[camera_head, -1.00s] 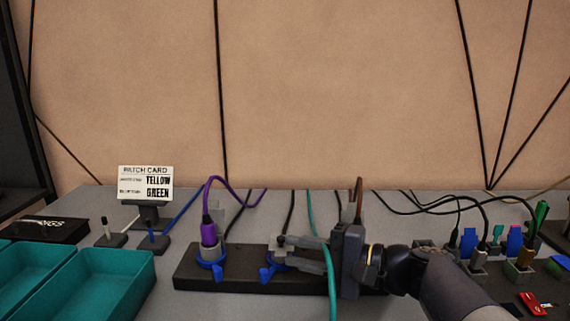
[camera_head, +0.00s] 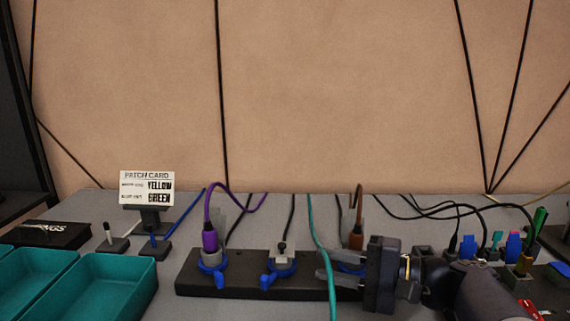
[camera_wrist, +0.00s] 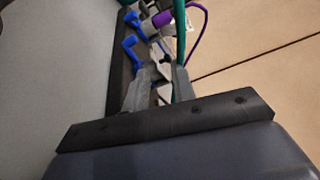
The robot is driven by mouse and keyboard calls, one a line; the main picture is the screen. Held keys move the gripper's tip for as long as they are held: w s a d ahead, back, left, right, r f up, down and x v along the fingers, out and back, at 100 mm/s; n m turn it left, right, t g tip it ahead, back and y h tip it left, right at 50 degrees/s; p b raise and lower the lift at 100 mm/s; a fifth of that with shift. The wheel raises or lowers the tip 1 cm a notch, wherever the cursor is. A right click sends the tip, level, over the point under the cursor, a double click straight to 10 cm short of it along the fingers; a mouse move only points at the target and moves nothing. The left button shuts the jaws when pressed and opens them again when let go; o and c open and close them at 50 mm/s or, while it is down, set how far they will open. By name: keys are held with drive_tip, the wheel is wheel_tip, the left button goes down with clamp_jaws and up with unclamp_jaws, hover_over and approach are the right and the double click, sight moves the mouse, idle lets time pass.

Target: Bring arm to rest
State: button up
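My gripper (camera_head: 322,265) points left over the right part of the black socket strip (camera_head: 235,284). Its two fingers are apart and nothing shows between them that it holds; the wrist view also shows the spread fingers (camera_wrist: 158,85). A teal cable (camera_head: 313,225) runs down past the fingertips; I cannot tell whether it touches them.
Teal trays (camera_head: 112,284) stand at the left, with a patch card (camera_head: 147,188) reading YELLOW and GREEN behind. Several plugs and cables crowd the right side, near my arm, including a green plug (camera_head: 539,217). The wall behind is bare except for cables.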

drive_tip(key=b+x, duration=0.1)
drive_tip(key=x, duration=0.4)
drive_tip(key=shift+w+a+f+b, duration=0.1)
drive_tip(key=shift+a+f+b, duration=0.05)
drive_tip(key=shift+a+b, duration=0.25)
drive_tip(key=shift+w+a, duration=0.15)
drive_tip(key=shift+a, duration=0.15)
drive_tip(key=shift+w+d+r, duration=0.2)
drive_tip(key=shift+r, duration=0.1)
